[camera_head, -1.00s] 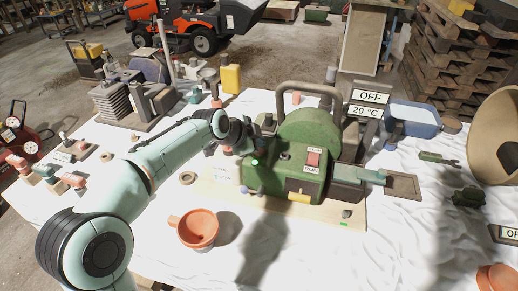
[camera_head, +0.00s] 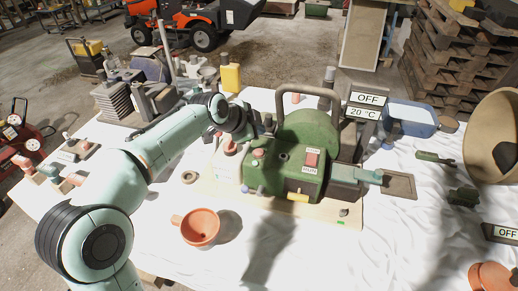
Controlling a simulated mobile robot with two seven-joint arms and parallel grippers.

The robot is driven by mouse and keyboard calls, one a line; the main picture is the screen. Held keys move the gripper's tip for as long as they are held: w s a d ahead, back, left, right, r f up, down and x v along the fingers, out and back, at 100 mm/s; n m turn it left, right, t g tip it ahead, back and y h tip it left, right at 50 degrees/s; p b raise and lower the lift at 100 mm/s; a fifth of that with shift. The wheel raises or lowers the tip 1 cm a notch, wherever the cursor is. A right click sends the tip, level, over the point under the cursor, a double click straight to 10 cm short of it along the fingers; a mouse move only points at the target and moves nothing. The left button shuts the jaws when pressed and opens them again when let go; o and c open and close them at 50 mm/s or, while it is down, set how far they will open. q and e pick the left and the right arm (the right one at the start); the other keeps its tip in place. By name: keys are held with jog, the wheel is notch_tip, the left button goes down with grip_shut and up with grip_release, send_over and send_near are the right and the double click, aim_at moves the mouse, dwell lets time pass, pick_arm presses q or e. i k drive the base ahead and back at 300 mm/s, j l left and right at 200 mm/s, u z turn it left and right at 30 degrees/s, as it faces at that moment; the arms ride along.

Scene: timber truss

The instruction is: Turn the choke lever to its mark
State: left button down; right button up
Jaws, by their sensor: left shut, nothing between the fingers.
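A green engine unit (camera_head: 287,174) stands on a pale base board in the middle of the white-covered table. Its front box carries a red switch (camera_head: 312,158), a small reddish knob (camera_head: 258,153) and a yellow piece (camera_head: 298,196) low on the front. I cannot tell for sure which part is the choke lever, and its mark is too small to make out. My left gripper (camera_head: 266,127) is shut and empty, just behind and above the left end of the green box. It is small and dark here, and its fingertips are hard to separate from the engine. My right gripper is not in view.
An orange cup (camera_head: 200,227) stands in front of the engine. A blue tub (camera_head: 410,118) and a large tan bowl (camera_head: 492,140) are further right. Bare cloth lies at front centre.

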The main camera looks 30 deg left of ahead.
aim_at(245, 189)
jog(key=k+j, duration=0.15)
jog(key=k, duration=0.35)
jog(key=k+j, duration=0.15)
jog(key=k, duration=0.35)
jog(key=k+j, duration=0.1)
jog(key=k, duration=0.35)
